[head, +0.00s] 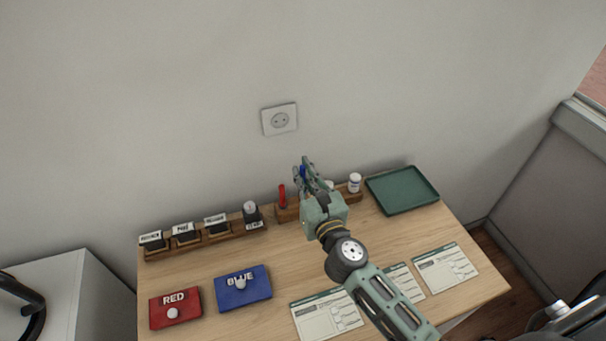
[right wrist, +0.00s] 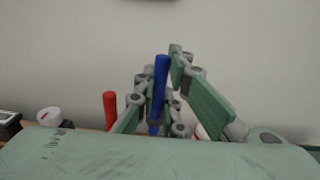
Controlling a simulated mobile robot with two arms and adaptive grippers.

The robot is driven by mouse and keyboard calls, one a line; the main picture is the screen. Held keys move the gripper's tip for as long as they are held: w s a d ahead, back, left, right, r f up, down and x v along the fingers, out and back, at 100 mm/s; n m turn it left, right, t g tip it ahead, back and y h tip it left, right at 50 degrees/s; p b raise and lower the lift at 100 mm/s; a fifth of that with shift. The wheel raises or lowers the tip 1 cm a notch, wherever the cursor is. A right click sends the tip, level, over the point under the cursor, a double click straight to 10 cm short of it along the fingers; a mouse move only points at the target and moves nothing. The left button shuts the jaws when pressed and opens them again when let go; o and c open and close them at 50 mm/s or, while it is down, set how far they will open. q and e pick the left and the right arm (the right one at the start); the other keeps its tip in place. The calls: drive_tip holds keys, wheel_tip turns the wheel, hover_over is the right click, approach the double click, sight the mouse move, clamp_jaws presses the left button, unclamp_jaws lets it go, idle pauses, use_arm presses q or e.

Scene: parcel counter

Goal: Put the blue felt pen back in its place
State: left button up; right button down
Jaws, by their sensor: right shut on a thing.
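The blue felt pen (right wrist: 160,82) stands upright between the fingers of my right gripper (right wrist: 155,105) in the right wrist view. My right gripper (head: 305,171) is shut on it, above the wooden holder (head: 288,214) at the back of the table. In the head view only a bit of the blue pen (head: 303,171) shows between the fingers. A red felt pen (head: 282,196) stands upright in the holder, left of the gripper; it also shows in the right wrist view (right wrist: 110,110). The gripper hides the middle of the holder and the pen's lower end. My left gripper is not in view.
A white jar (head: 355,182) stands at the holder's right end, beside a green tray (head: 402,190). A rack (head: 206,238) with several stamps is at the left. Red (head: 175,306) and blue (head: 243,287) pads and paper forms (head: 326,315) lie in front.

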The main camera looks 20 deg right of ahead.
drive_tip(key=shift+f+b, duration=1.9)
drive_tip(key=shift+f, duration=0.35)
drive_tip(key=c, duration=2)
unclamp_jaws()
drive_tip(key=shift+c, duration=0.2)
drive_tip(key=s, duration=0.5)
drive_tip(key=shift+s+d, duration=0.1)
drive_tip(key=shift+d, duration=0.05)
